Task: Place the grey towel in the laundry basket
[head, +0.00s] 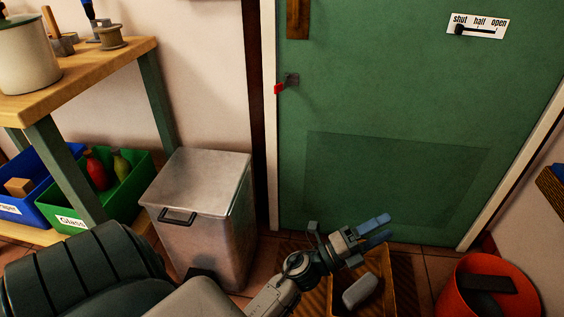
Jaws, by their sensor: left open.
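My left gripper (376,230) reaches in from the bottom of the head view, with its two blue-grey fingers apart and nothing between them. Just below it, a small rounded grey item (360,291) shows in a brown open-topped box (401,280) on the floor. I cannot tell whether this item is the grey towel or whether the box is the laundry basket. The gripper is above the item and apart from it. My right gripper is out of view.
A green door (395,90) stands behind the gripper. A metal lidded bin (208,230) is left of it, and a red bucket (450,297) with dark things inside is at lower right. A wooden shelf (110,68) with blue (30,208) and green (130,205) boxes below fills the left.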

